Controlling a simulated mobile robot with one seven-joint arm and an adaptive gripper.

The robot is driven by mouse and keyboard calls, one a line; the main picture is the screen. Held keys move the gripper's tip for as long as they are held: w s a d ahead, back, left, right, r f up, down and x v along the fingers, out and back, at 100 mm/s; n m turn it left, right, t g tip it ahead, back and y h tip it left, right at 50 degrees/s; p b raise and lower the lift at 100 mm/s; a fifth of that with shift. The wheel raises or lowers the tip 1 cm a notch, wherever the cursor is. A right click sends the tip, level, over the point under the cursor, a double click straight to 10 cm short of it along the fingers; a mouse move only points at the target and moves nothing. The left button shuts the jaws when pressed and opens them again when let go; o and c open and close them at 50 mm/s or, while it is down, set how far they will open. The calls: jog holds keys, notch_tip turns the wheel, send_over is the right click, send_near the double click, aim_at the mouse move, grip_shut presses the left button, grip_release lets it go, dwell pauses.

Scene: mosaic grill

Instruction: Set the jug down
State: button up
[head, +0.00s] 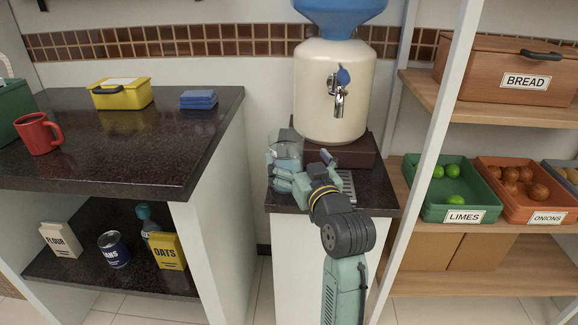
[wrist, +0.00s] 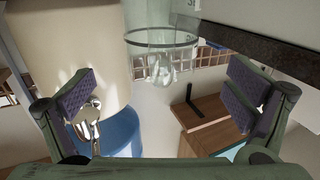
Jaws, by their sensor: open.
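The clear glass jug (head: 286,149) stands upright at the left of the small dark counter, beside the dispenser. My gripper (head: 283,180) is low in front of it, its fingers overlapping the jug's lower part in the head view. In the wrist view my gripper (wrist: 165,95) shows its two padded fingers wide apart with nothing clamped between them. The jug's clear wall and round rim (wrist: 160,42) show at the top middle there, and the pads look clear of it. The jug's base is partly hidden by my gripper in the head view.
The cream dispenser (head: 325,92) with its metal tap (head: 339,104) stands on a brown base (head: 357,150) close to the jug. The small dark counter (head: 378,194) has a metal grille at the front. A larger black counter (head: 140,150) is left, shelves with crates right.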

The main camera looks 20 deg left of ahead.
aim_at(293, 151)
jog(key=p+x, duration=0.1)
jog(key=x, duration=0.4)
jog(key=shift+a, duration=0.15)
jog(key=shift+c, duration=0.3)
jog(key=c, duration=2)
jog(key=shift+r, duration=0.15)
jog(key=shift+c, duration=0.3)
